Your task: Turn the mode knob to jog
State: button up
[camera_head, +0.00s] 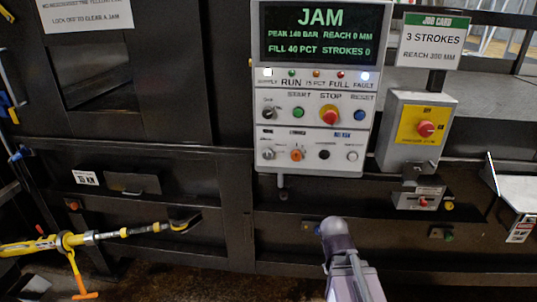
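The control panel (313,169) is a light grey box in the upper middle.
The panel's screen (320,34) reads JAM, with STROKES 0. A box with a red knob on yellow (427,130) stands right of the panel under a job card (433,42). A yellow pole tool (105,236) sticks out at lower left. Space before the panel's lower row looks clear.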

jog(key=w+a+r+n+t+h+p, duration=0.2)
jog(key=w+r+n+t+h, duration=0.1)
jog(key=w+r+n+t, duration=0.25)
jog(key=n+t+y+p, duration=0.4)
jog(key=n+t, duration=0.7)
jog(key=n, duration=1.7)
send_near(267, 156)
jog(key=s, duration=0.3)
jog(key=shift+s+a+r, duration=0.1)
jog(key=shift+s+r, duration=0.05)
jog(key=shift+m, duration=0.25)
jog(key=w, duration=0.9)
jog(key=w+d, duration=0.1)
jog(key=w, duration=0.3)
jog(key=shift+w, duration=0.4)
